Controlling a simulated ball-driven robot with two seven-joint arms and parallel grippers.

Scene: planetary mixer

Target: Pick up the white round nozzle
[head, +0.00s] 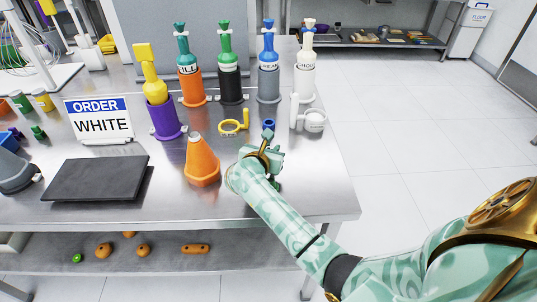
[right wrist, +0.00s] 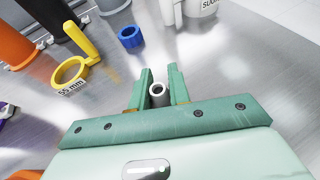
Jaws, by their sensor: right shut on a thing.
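The white round nozzle (right wrist: 158,94) shows in the right wrist view as a small pale tube with a round open end. It sits between the two green fingers of my right gripper (right wrist: 160,88), which is shut on it. In the head view my right gripper (head: 268,153) is low at the right part of the steel table, and it hides the nozzle there. Whether the nozzle touches the table cannot be told. My left gripper is not in view.
A blue ring (right wrist: 130,36) and a yellow-handled ring (right wrist: 70,74) lie close beyond my right gripper. An orange cone (head: 202,163) stands to its left. A white cup (head: 315,121) and several bottles in holders stand behind. A dark slab (head: 97,179) lies at front left.

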